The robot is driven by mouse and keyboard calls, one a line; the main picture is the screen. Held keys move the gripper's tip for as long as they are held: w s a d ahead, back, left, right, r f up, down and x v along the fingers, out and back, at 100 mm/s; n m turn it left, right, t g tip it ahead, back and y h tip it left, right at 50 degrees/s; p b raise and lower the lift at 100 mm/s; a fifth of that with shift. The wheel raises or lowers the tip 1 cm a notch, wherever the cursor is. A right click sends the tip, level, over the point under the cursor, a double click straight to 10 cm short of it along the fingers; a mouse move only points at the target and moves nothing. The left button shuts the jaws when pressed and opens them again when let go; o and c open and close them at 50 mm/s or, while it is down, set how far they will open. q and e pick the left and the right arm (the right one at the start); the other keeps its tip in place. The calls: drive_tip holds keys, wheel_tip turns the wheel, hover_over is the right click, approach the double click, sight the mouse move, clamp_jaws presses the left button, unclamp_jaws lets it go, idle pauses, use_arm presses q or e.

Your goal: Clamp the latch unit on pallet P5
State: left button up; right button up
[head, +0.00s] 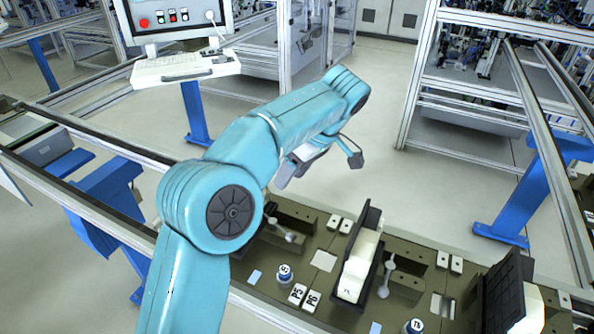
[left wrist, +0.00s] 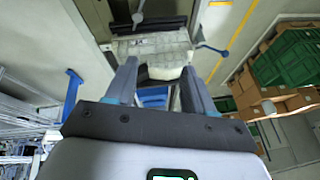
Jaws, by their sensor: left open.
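My left gripper (head: 292,168) hangs from the teal arm above the pallet line in the head view, partly hidden by the arm. In the left wrist view its two fingers (left wrist: 160,76) are apart, with a pale grey block (left wrist: 150,44) beyond and between their tips; I cannot tell whether they touch it. The P5 label (head: 297,294) lies on the olive pallet P5 (head: 255,262), which my arm partly hides. A lever with a ball end (head: 281,231) shows there. The latch unit on P5 cannot be made out in the head view. My right gripper is not in view.
A black and white unit (head: 360,262) stands upright right of the P6 label (head: 312,300), beside another ball-ended lever (head: 386,272). A dark unit (head: 508,295) stands farther right. Line rails and a control panel (head: 175,18) surround the area. Green crates (left wrist: 280,62) show in the left wrist view.

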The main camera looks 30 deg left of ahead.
use_arm(q)
drive_tip(key=shift+d, duration=0.2)
drive_tip(key=c, duration=0.4)
drive_tip(key=shift+w+d+n, duration=0.25)
drive_tip(key=shift+w+n, duration=0.05)
drive_tip(key=shift+w, duration=0.05)
drive_tip(key=c, duration=0.5)
drive_tip(key=d+f+h, duration=0.1)
drive_tip(key=w+d+f+h, duration=0.1)
drive_tip(key=d, duration=0.1)
drive_tip(key=d+f+n+t, duration=0.1)
drive_tip(key=shift+w+d+f+h, duration=0.15)
drive_tip(key=shift+d+f+h, duration=0.1)
drive_tip(key=shift+h, duration=0.15)
clamp_jaws()
drive_tip(key=n+t+h+b, duration=0.7)
drive_tip(key=n+b, duration=0.5)
drive_tip(key=b, duration=0.7)
approach(278, 226)
drive_tip(key=s+d+r+y, duration=0.1)
drive_tip(key=s+d+r, duration=0.25)
drive_tip(key=s, duration=0.25)
drive_tip(key=b+x, duration=0.1)
drive_tip(key=x, duration=1)
drive_tip(key=shift+w+t, duration=0.15)
drive_tip(key=shift+t, duration=0.15)
